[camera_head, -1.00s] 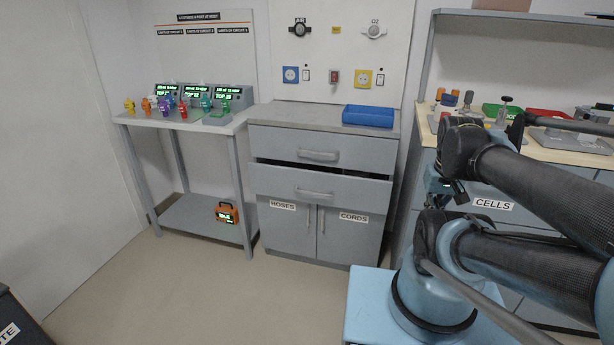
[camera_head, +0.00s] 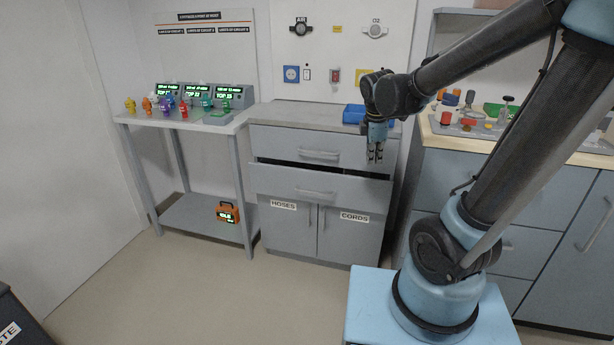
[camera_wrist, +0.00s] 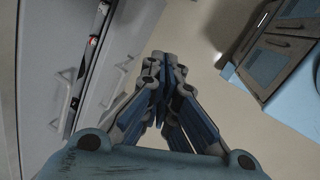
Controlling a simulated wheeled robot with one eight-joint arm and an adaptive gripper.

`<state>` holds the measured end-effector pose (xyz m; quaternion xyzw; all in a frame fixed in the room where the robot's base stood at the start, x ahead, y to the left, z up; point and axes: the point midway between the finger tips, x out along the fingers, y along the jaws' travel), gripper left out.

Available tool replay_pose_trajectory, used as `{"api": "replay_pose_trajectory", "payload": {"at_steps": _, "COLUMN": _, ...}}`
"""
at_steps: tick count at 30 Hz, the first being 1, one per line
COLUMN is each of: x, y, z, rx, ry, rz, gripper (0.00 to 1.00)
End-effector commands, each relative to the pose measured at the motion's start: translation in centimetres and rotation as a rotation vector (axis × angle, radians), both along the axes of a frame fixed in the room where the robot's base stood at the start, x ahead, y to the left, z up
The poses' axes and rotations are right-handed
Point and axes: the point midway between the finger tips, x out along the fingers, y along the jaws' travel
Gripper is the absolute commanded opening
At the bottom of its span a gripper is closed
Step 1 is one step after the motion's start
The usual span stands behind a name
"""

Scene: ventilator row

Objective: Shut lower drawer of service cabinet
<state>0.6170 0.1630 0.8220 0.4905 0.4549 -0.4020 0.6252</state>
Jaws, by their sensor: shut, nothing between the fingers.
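The service cabinet (camera_head: 258,215) is grey, with two drawers above doors labelled HOSES and CORDS. Its lower drawer (camera_head: 282,181) stands partly open, with a dark gap above its front; it also shows in the wrist view (camera_wrist: 104,68). The upper drawer (camera_head: 285,146) looks shut. My gripper (camera_head: 375,158) is shut and empty, pointing down near the right side of the cabinet, apart from the drawer front as far as I can tell. In the wrist view my gripper (camera_wrist: 162,60) has its fingertips together, with the drawer fronts to their left.
A blue tray (camera_head: 352,113) sits on the cabinet top, partly behind my arm. A table (camera_head: 236,126) with monitors and coloured fittings stands to the left, an orange device (camera_head: 227,213) on its lower shelf. The floor (camera_head: 210,290) in front is clear.

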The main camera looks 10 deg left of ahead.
Motion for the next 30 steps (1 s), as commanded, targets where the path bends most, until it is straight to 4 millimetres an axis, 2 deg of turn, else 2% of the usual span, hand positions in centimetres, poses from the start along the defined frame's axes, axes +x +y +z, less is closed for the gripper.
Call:
{"api": "replay_pose_trajectory", "payload": {"at_steps": 1, "x": 0.9, "y": 1.9, "z": -0.2, "rx": -0.023, "ry": -0.002, "rz": 0.09, "gripper": 0.0}}
{"api": "replay_pose_trajectory", "payload": {"at_steps": 9, "x": 4.0, "y": 11.1, "z": -1.9, "rx": -0.167, "ry": -0.014, "rz": 0.575, "gripper": 0.0}}
{"api": "replay_pose_trajectory", "payload": {"at_steps": 15, "x": 4.8, "y": 18.3, "z": -4.1, "rx": -0.276, "ry": -0.027, "rz": 0.916, "gripper": 0.0}}
{"api": "replay_pose_trajectory", "payload": {"at_steps": 18, "x": 4.9, "y": 21.2, "z": -5.2, "rx": -0.322, "ry": -0.033, "rz": 1.051, "gripper": 0.0}}
{"api": "replay_pose_trajectory", "payload": {"at_steps": 21, "x": 4.7, "y": 23.3, "z": -6.0, "rx": -0.357, "ry": -0.036, "rz": 1.151, "gripper": 0.0}}
{"api": "replay_pose_trajectory", "payload": {"at_steps": 24, "x": 4.6, "y": 24.6, "z": -6.5, "rx": -0.378, "ry": -0.039, "rz": 1.21, "gripper": 0.0}}
{"api": "replay_pose_trajectory", "payload": {"at_steps": 30, "x": 4.8, "y": 25.2, "z": -7.5, "rx": -0.391, "ry": -0.041, "rz": 1.243, "gripper": 0.0}}
